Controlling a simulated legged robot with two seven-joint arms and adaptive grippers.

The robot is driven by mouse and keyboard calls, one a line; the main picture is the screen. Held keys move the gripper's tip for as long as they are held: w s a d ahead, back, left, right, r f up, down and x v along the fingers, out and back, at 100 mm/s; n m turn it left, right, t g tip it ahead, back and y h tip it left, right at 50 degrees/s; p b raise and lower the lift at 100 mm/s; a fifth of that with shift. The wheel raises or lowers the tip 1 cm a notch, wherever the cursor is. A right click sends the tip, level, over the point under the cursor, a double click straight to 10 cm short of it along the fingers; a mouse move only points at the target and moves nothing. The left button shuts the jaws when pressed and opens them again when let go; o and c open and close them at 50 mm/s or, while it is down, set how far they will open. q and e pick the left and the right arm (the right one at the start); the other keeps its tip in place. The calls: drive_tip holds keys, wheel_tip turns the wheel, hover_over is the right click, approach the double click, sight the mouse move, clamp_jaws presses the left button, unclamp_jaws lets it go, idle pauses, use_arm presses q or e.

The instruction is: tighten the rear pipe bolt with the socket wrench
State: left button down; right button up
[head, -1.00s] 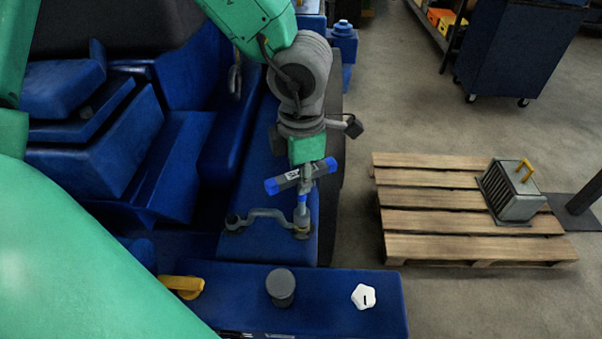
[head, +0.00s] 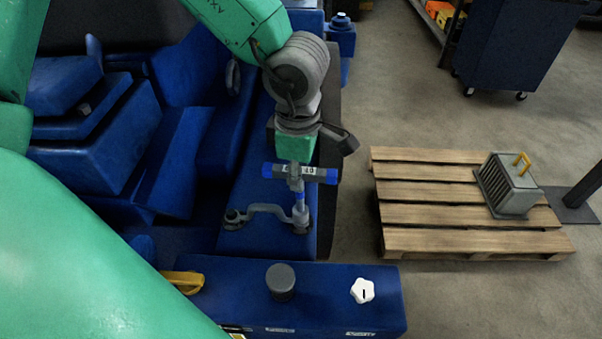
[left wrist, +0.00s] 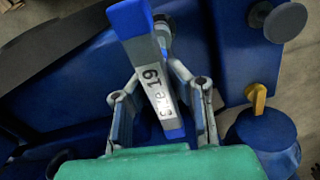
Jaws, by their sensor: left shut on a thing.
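The socket wrench (head: 300,172) is a T-handled tool with blue handle ends and a grey middle. Its shaft points down onto the right end of a grey curved pipe (head: 264,208) on the blue engine block. The socket appears to sit on the bolt there, which it hides. The pipe's left end (head: 232,217) is bare of any tool. My left gripper (head: 297,168) is shut on the wrench handle from behind. In the left wrist view the handle (left wrist: 150,70), marked "size 19", lies between the two fingers (left wrist: 162,98). My right gripper is out of view.
A blue ledge in front carries a dark round cap (head: 281,281), a white star-shaped knob (head: 362,290) and a yellow handle (head: 184,282). A wooden pallet (head: 440,198) with a grey finned box (head: 508,185) stands on the floor at right, near a blue cart (head: 515,45).

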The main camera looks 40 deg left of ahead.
use_arm(q)
drive_tip(key=shift+r, duration=0.1)
drive_tip(key=shift+a+r, duration=0.1)
drive_tip(key=shift+r, duration=1.65)
drive_tip(key=shift+r, duration=2.95)
drive_tip(key=s+d, duration=0.4)
drive_tip(key=s, duration=0.2)
